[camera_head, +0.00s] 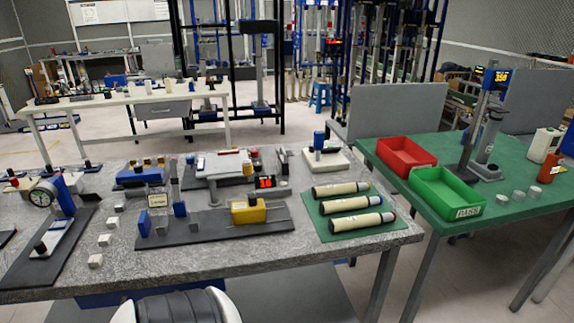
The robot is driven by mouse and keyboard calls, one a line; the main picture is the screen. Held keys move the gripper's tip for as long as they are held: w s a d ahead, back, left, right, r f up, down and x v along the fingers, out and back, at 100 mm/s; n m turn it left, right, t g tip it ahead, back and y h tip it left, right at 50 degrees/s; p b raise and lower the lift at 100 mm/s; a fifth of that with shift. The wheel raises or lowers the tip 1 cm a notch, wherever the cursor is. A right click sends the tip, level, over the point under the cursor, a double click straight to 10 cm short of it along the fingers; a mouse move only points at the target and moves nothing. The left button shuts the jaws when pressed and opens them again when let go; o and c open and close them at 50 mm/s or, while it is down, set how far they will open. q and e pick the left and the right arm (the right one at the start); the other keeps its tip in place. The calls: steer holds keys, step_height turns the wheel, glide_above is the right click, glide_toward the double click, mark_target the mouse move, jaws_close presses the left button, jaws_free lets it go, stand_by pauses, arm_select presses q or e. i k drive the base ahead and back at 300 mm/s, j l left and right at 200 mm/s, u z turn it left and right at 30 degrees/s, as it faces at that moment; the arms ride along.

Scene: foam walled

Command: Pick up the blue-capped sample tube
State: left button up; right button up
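Three cream sample tubes with dark bands lie side by side on a green mat (312,222) at the right end of the grey speckled table. The middle tube (348,205) has a small end cap at its right that looks blue. The nearest tube (355,223) has a reddish cap. The farthest tube (338,191) has a cap too small to tell its colour surely. Neither of my grippers is in view.
The grey table (215,258) holds gauges, blocks and a yellow device (248,213) left of the tubes. A green table (475,210) at right carries a red bin (407,157), a green bin (446,193) and a tall stand (480,130).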

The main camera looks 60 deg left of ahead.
mark_target(329, 207)
steer(key=j+u, duration=0.15)
steer(key=u, duration=0.35)
steer(key=j+u, duration=0.1)
steer(key=u, duration=0.35)
steer(key=i+j+u, duration=0.1)
steer(key=u, duration=0.4)
